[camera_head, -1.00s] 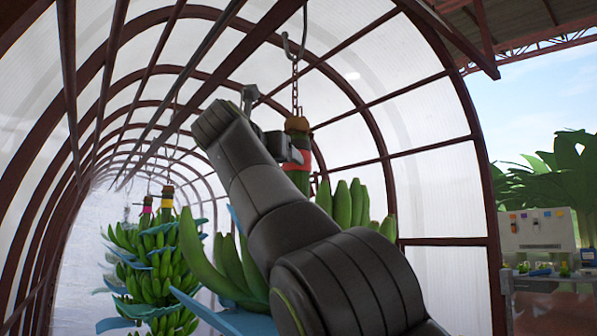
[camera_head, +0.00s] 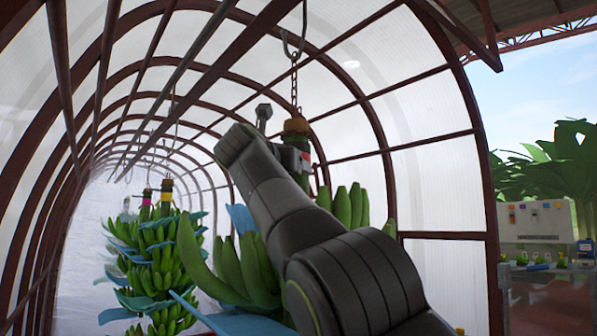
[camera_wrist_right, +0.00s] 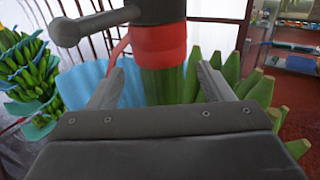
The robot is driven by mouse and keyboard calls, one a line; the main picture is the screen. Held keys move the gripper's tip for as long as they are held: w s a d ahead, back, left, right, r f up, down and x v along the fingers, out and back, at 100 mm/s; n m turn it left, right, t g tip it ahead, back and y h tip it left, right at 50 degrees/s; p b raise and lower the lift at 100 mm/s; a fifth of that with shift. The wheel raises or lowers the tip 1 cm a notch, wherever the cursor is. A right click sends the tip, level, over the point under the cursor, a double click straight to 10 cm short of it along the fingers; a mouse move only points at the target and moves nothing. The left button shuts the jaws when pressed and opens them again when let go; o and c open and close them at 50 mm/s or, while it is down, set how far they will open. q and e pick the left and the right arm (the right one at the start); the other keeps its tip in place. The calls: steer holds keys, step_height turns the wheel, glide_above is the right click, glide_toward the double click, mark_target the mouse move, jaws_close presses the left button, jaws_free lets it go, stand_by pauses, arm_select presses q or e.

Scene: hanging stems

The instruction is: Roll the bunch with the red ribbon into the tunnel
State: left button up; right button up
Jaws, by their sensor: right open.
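The near banana bunch (camera_head: 345,205) hangs by a chain (camera_head: 294,85) from an overhead hook, at the tunnel mouth. Its red ribbon (camera_wrist_right: 160,45) circles the stem (camera_wrist_right: 168,85) in the right wrist view; in the head view my arm largely hides it. My right gripper (camera_wrist_right: 160,70) is open, its fingers on either side of the stem just below the ribbon. I cannot tell whether they touch it. The arched tunnel (camera_head: 418,120) has dark red ribs and translucent panels. My left gripper is not in view.
Other bunches (camera_head: 165,260) with pink (camera_head: 147,193) and yellow (camera_head: 166,196) ribbons hang deeper in the tunnel, at left. Blue sheets (camera_head: 240,220) stick out between bananas. A bench with equipment (camera_head: 540,235) stands outside at right.

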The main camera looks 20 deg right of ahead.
steer(key=shift+p+x, duration=1.25)
steer(key=shift+x, duration=0.25)
steer(key=p+x, duration=0.1)
steer(key=p, duration=0.1)
steer(key=p+x, duration=0.2)
steer(key=shift+w+d+r, duration=0.2)
steer(key=shift+d+r, duration=0.05)
steer(key=shift+w+d+p, duration=0.3)
steer(key=shift+w+p, duration=0.2)
steer(key=shift+p, duration=0.15)
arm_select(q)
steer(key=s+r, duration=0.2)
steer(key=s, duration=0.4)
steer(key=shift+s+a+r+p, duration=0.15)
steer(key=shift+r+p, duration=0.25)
arm_select(e)
steer(key=shift+w+d+f, duration=0.2)
steer(key=shift+w+d, duration=0.1)
steer(key=shift+w, duration=0.05)
